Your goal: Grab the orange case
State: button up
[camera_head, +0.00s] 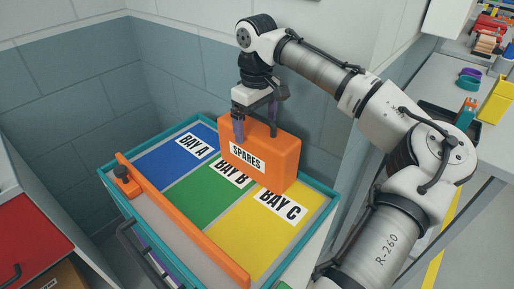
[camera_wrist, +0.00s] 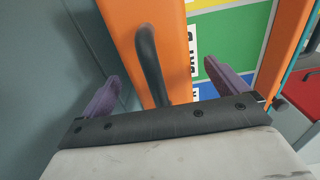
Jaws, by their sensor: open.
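The orange case (camera_head: 278,165) has a "SPARES" label and a dark handle on top. It stands upright on the cart top (camera_head: 331,193), at the back edge of the green BAY B panel and beside yellow BAY C. My gripper (camera_head: 255,133) is above the case's left end, fingers pointing down. In the wrist view, the case (camera_wrist: 176,22) and its black handle (camera_wrist: 150,62) lie between the two purple fingers (camera_wrist: 167,90), which are apart. The fingers do not hold the handle. How deep they reach beside it is hard to tell.
An orange bar (camera_head: 190,225) with a dark knob crosses the cart's front. Blue BAY A (camera_head: 160,165) is bare. Grey-blue walls (camera_head: 60,110) stand close behind and left. A red-topped unit (camera_head: 30,235) is at lower left, and a cluttered counter (camera_head: 480,75) at right.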

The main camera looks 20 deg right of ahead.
jog(key=shift+f, duration=1.35)
jog(key=c, duration=2.1)
jog(key=shift+r, duration=0.15)
